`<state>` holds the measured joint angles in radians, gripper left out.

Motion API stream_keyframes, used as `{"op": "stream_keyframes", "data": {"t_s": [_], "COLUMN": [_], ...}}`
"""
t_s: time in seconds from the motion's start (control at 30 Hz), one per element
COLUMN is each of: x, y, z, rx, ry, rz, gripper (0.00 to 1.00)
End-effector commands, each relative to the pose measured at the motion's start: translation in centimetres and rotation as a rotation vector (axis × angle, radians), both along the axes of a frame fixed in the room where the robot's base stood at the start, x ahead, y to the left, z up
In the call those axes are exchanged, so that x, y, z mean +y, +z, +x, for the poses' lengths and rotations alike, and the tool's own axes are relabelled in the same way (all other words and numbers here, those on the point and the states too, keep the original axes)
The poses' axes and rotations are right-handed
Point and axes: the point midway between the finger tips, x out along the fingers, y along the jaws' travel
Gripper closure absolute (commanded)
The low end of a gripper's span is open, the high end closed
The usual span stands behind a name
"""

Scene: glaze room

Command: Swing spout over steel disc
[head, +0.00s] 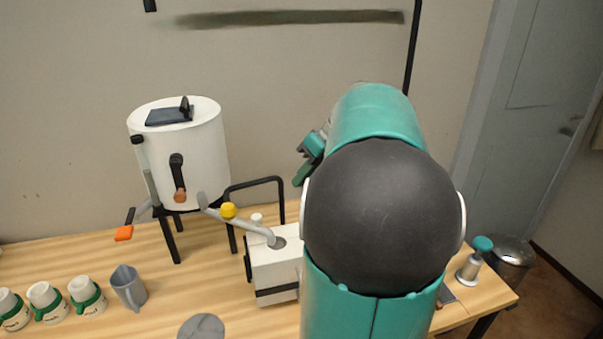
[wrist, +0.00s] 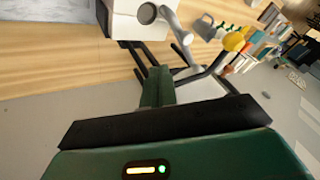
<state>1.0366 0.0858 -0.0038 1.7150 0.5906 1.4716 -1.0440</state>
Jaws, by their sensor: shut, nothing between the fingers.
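The spout (head: 243,222) is a grey pipe with a yellow knob (head: 228,210), running from the white tank (head: 190,150). Its free end rests over the top of a white box (head: 272,268), at a dark round spot. In the wrist view the spout (wrist: 180,32), its yellow knob (wrist: 233,41) and the white box (wrist: 122,24) lie beyond my fingers. A flat grey disc (head: 202,327), probably the steel disc, lies at the bottom edge, partly cut off. My gripper (wrist: 157,72) is shut and empty, apart from the spout. In the head view my arm hides most of it.
A grey jug (head: 128,287) and several white-and-green cups (head: 86,294) stand at the left. An orange-tipped lever (head: 124,233) sticks out near the tank. A black bar frame (head: 255,184) rises behind the white box. A teal-topped tamper-like tool (head: 470,262) stands at the right.

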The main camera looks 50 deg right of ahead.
Motion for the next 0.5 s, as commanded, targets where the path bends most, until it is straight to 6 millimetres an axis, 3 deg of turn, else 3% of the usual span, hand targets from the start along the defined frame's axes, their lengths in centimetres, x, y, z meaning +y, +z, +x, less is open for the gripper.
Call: {"op": "stream_keyframes", "data": {"t_s": [0.33,0.5], "x": [2.5,5.0], "y": [-5.9,-6.0], "z": [3.1,3.6], "rx": [0.002,0.001], "ry": [0.002,0.001], "rz": [0.004,0.001], "gripper": [1.00,1.00]}}
